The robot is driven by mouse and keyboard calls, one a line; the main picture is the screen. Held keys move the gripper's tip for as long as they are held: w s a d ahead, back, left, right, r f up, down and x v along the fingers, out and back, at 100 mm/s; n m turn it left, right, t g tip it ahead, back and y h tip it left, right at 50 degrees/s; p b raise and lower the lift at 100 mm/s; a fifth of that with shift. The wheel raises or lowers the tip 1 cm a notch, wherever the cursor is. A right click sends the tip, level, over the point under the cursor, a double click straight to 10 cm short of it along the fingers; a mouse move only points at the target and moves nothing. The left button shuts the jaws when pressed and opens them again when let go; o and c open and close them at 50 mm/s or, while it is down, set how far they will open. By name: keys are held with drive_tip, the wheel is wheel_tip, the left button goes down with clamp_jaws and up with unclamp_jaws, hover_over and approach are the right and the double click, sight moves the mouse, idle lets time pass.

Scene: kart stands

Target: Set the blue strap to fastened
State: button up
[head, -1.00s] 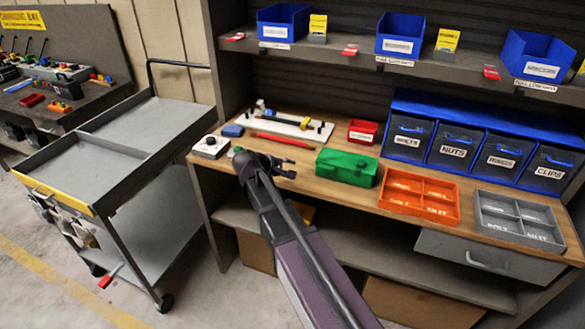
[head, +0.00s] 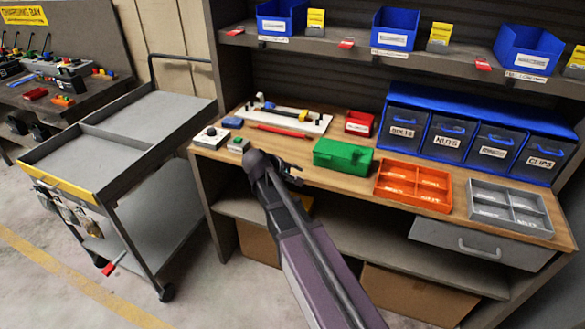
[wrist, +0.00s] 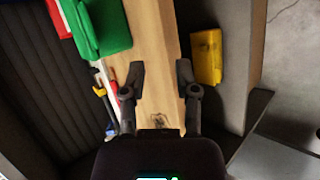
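A white board (head: 312,124) lies at the back left of the bench. A blue and yellow strap-like piece (head: 285,111) runs along it between dark posts; it is too small to tell whether this is the blue strap or whether it is fastened. Part of its yellow end also shows in the wrist view (wrist: 99,91). My gripper (head: 292,172) is over the bench's front edge, in front of the board and apart from it. In the wrist view my gripper (wrist: 160,75) has its fingers spread with nothing between them.
A green box (head: 343,156), a red bin (head: 359,123) and an orange tray (head: 412,168) stand right of the board. A red pen-like tool (head: 282,131) lies before it. A grey cart (head: 98,167) stands left. A yellow object (wrist: 206,57) is below the bench edge.

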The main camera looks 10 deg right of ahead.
drive_tip(key=s+f+m+g+y, duration=0.2)
drive_tip(key=s+f+m+y, duration=0.1)
drive_tip(key=s, duration=0.6)
drive_tip(key=s+f+m+g+y, duration=0.2)
drive_tip(key=s+y, duration=0.4)
drive_tip(key=s, duration=0.3)
drive_tip(key=f+m, duration=0.1)
drive_tip(key=m, duration=0.1)
drive_tip(key=shift+f+m+g, duration=0.3)
drive_tip(key=shift+s, duration=0.1)
drive_tip(key=shift+o, duration=1.2)
drive_tip(key=shift+s, duration=0.1)
